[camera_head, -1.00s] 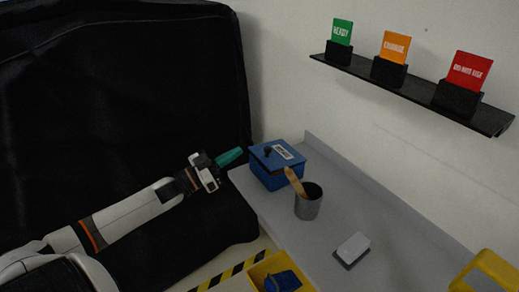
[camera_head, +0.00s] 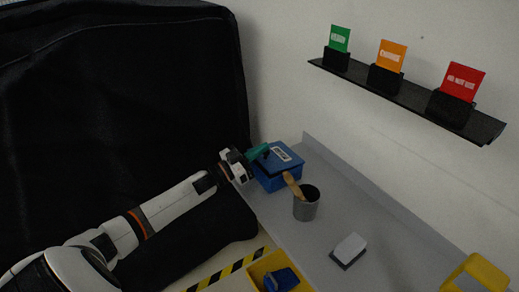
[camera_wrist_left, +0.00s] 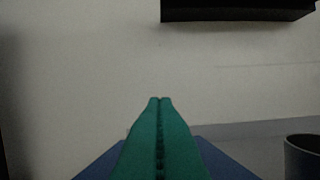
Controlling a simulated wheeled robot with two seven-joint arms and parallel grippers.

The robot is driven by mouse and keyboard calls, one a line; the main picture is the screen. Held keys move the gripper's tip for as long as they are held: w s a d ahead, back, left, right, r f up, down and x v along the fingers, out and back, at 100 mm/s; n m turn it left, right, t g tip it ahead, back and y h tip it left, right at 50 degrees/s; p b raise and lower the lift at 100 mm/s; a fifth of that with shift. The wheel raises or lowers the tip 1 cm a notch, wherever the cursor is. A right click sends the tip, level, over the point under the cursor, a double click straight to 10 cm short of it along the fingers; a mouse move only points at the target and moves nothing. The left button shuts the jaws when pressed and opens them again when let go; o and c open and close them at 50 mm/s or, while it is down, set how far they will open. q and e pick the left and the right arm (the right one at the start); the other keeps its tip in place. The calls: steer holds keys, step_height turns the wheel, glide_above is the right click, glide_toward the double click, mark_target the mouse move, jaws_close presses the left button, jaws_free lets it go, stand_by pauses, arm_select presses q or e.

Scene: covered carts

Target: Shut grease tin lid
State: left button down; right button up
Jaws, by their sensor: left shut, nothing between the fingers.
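The grease tin is a blue box (camera_head: 278,182) with a blue lid (camera_head: 284,158) that carries a white label. It stands at the far end of the grey bench, and the lid appears to lie over the box; I cannot tell whether a gap is left. My left gripper (camera_head: 259,151) has green fingers, shut and empty, at the lid's left side by the dark knob, which it mostly hides. In the left wrist view the shut fingers (camera_wrist_left: 160,103) point at the wall above the blue lid (camera_wrist_left: 215,158). Contact cannot be told. My right gripper is not in view.
A grey cup (camera_head: 307,204) with a wooden-handled tool stands close to the tin. A white-topped block (camera_head: 349,249) lies on the grey bench (camera_head: 365,215). A black shelf (camera_head: 410,97) with coloured cards hangs above. A yellow bin (camera_head: 258,272) is below the bench's left edge.

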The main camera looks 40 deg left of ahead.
arm_select(q)
steer(key=shift+f, duration=0.15)
steer(key=shift+f, duration=0.1)
steer(key=f+b, duration=0.1)
steer(key=b, duration=0.1)
steer(key=f+t+b, duration=0.1)
steer(key=b, duration=0.2)
steer(key=shift+s+a+f+t+h, duration=0.1)
steer(key=shift+s+a+t+h, duration=0.05)
steer(key=shift+s+t+h, duration=0.2)
